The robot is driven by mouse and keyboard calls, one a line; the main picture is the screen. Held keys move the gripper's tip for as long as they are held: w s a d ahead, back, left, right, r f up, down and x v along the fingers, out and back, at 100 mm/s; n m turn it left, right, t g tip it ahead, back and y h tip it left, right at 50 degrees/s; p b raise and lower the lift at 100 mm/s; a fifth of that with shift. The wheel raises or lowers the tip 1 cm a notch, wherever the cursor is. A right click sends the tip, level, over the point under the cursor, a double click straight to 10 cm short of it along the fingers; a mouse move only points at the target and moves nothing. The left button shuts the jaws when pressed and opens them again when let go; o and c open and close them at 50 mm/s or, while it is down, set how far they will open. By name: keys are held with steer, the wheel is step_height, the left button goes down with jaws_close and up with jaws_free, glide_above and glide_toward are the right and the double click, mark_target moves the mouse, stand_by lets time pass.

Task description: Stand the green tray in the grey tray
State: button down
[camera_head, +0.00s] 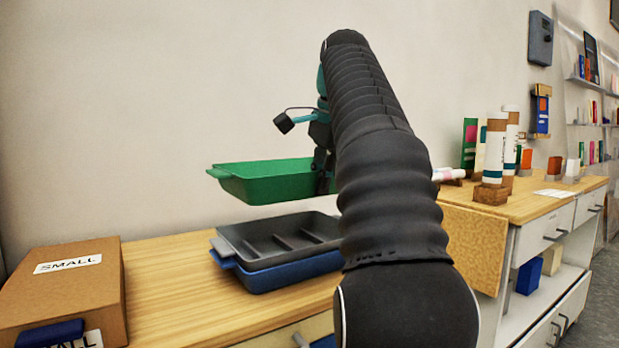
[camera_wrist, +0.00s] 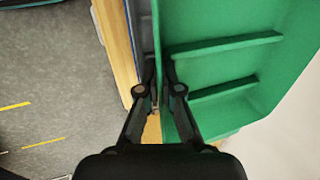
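The green tray (camera_head: 270,180) hangs in the air above the grey tray (camera_head: 280,240), roughly level, with a clear gap between them in the head view. The grey tray sits on a blue tray (camera_head: 290,272) on the wooden table. My gripper (camera_head: 322,172) is at the green tray's right end, partly hidden by my arm. In the wrist view my gripper's fingers (camera_wrist: 160,95) close on the side wall of the green tray (camera_wrist: 225,65), whose ribbed inside shows. The right part of the grey tray is hidden behind my arm.
A cardboard box labelled SMALL (camera_head: 65,285) stands on the table (camera_head: 180,285) at the left. A wooden-topped cabinet (camera_head: 530,205) with white tubes (camera_head: 495,150) stands at the right. Bare table lies between the box and the stacked trays.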

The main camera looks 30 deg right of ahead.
glide_above(321, 246)
steer(key=shift+s+x, duration=0.2)
steer(key=shift+x, duration=0.95)
steer(key=shift+s+x, duration=0.2)
steer(key=shift+x, duration=1)
steer(key=shift+d+f+b, duration=0.2)
steer(key=shift+f+b, duration=2)
steer(key=shift+f, duration=1.1)
steer(key=c, duration=1.2)
jaws_free()
steer(key=shift+c, duration=0.2)
steer(key=shift+w+f, duration=0.15)
steer(key=shift+w, duration=0.05)
steer(key=shift+s, duration=0.1)
steer(key=shift+r, duration=0.25)
steer(key=shift+s+r, duration=0.15)
steer(key=shift+r, duration=0.3)
steer(key=v, duration=0.6)
steer(key=shift+r, duration=0.3)
